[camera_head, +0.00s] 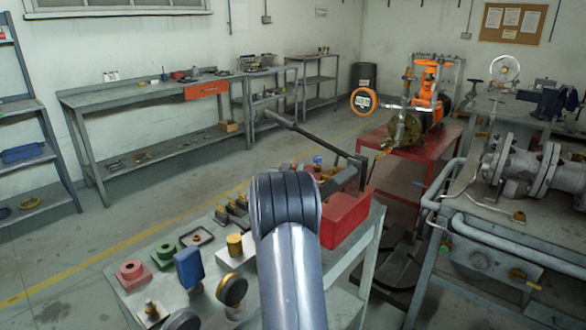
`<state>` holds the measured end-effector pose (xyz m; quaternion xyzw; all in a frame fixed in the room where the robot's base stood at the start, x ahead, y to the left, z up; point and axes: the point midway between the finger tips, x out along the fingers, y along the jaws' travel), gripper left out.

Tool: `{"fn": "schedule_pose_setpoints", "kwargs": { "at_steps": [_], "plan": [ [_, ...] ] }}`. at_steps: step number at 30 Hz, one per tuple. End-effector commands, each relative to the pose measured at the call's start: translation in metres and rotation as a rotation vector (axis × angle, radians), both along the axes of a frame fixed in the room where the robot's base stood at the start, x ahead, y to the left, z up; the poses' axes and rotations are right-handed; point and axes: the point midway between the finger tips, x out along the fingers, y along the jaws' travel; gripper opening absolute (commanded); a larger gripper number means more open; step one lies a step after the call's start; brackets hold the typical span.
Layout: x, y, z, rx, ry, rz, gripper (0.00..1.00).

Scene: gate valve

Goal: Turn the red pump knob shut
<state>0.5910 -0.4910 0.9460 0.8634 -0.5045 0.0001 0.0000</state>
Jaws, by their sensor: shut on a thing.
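An orange pump assembly (427,95) with pipework and a round orange-rimmed gauge (364,101) stands on a red stand (440,152) at the back right. I cannot pick out a red knob on it at this size. My arm rises from the bottom centre, and its dark rounded joint covers part of the bench behind it. My gripper is not visible, so its hold and its place relative to the knob cannot be seen.
A grey bench (112,290) in front holds a red toolbox (347,215), a blue block (189,267) and several small parts. A pipe-and-valve table (474,240) stands at right. Shelves line the back wall. Open floor lies at left.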

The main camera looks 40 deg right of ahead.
Motion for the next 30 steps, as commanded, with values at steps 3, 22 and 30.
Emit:
{"fn": "schedule_pose_setpoints", "kwargs": {
  "at_steps": [3,22,30],
  "plan": [
    [0.0012,0.0009,0.0034,0.0,0.001,-0.021,0.11],
    [0.0074,0.0029,0.0046,0.0,0.001,-0.378,0.11],
    [0.0101,0.0025,0.0007,0.001,0.0,-0.565,0.11]
  ]
}}
